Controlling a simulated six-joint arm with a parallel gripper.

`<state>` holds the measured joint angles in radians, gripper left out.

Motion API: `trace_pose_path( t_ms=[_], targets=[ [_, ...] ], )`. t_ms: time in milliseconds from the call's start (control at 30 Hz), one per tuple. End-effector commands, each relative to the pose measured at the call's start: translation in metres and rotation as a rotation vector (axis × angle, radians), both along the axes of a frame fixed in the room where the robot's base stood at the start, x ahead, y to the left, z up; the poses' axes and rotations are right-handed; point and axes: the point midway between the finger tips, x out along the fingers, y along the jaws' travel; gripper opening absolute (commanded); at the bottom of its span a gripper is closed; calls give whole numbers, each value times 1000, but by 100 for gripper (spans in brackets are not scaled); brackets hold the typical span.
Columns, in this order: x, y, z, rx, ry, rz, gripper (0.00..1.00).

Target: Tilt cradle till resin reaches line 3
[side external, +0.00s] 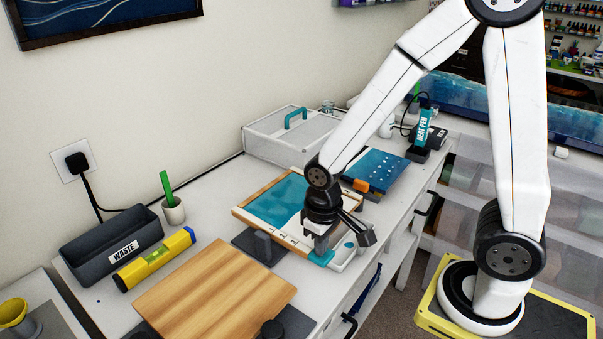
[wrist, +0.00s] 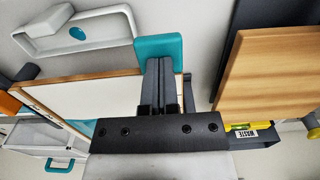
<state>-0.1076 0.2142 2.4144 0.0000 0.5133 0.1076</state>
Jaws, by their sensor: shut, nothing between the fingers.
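The cradle is a wood-framed tray (side external: 242,211) on a dark stand, with blue-teal resin (side external: 275,203) covering much of its bed. Small marks run along its pale near strip, too small to read. A teal tab (side external: 321,258) sticks out at its near right corner and shows in the wrist view (wrist: 173,46). My gripper (side external: 318,243) is shut and empty, its fingertips (wrist: 160,62) pointing down right at the tab. I cannot tell whether they touch it. My wrist hides the tray's right part. In the wrist view the tray's pale side (wrist: 85,98) shows no resin.
A wooden board (side external: 215,295), a yellow level (side external: 155,260) and a WASTE bin (side external: 105,248) stand on the left. A blue dotted panel (side external: 377,168) and heat pen (side external: 422,128) are behind.

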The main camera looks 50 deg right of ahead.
Motion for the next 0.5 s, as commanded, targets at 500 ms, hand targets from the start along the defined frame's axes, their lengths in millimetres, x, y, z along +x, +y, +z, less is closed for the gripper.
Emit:
trace_pose_path(
  t_ms=[500],
  targets=[
    [0, 0, -11, 0, 1, 0, 0]
  ],
)
